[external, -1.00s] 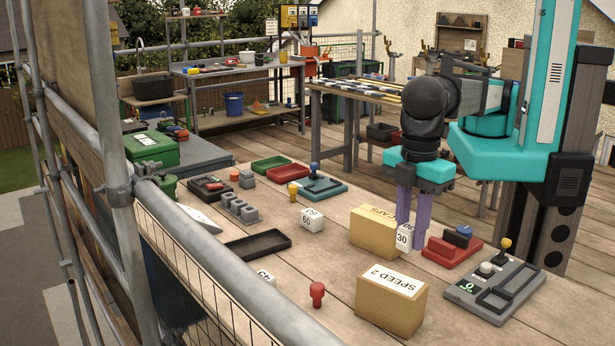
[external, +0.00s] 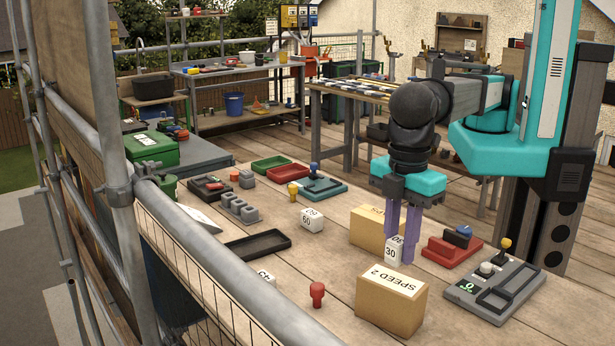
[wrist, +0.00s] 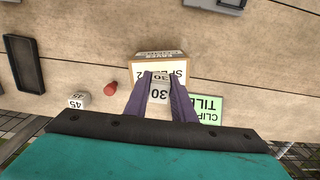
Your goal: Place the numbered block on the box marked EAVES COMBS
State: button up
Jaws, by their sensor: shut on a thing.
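My gripper (external: 402,240) has two purple fingers shut on a white block (external: 391,251) numbered 30. In the wrist view the block (wrist: 159,92) sits between the fingertips, above a cardboard box (wrist: 134,80) whose top label reads SPEED 2. The SPEED 2 box (external: 388,310) stands in front of the block in the external view. Another cardboard box (external: 367,232) stands behind, its label partly hidden by my gripper. Whether the block touches anything is unclear.
A red knob (external: 317,294), a block marked 45 (external: 265,276) and a block marked 60 (external: 312,220) stand to the left. A black tray (external: 258,245) lies beyond. A red holder (external: 450,250) and grey control panel (external: 495,290) are right. A green CLIP TILE label (wrist: 206,110) shows.

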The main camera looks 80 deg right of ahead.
aim_at(398, 260)
jog(key=shift+a+f+p, duration=0.1)
jog(key=shift+f+p, duration=0.75)
jog(key=shift+f, duration=0.9)
jog(key=shift+f, duration=0.1)
jog(key=o, duration=1.1)
jog(key=shift+c, duration=0.2)
jog(key=shift+r+b, duration=1.6)
jog(key=shift+r, duration=4.5)
